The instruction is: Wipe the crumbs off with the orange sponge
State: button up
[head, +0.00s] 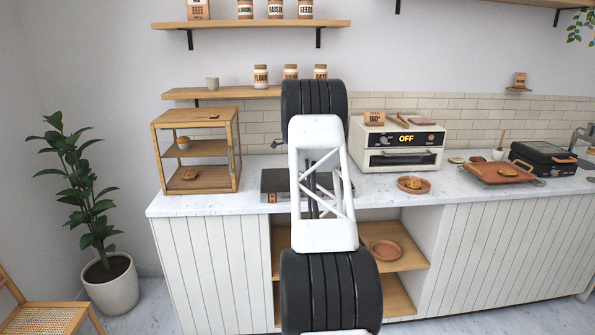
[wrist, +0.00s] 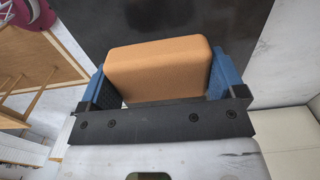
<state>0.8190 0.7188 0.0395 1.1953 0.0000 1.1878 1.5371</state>
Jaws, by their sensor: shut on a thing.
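The orange sponge (wrist: 158,68) is a rounded block between the blue fingertips of my gripper (wrist: 160,85) in the wrist view. My gripper is shut on it, one finger on each side. Behind the sponge is a dark flat surface (wrist: 215,20). In the head view a dark flat slab (head: 275,182) lies on the white counter, partly hidden behind my arm. My arm also hides the gripper and sponge in the head view. I cannot make out any crumbs in either view.
A wooden shelf case (head: 236,150) with pastries stands left on the counter (head: 200,203). A cream oven (head: 375,158) stands right. Shelves hang above.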

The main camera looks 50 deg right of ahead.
jog(key=shift+r, duration=1.55)
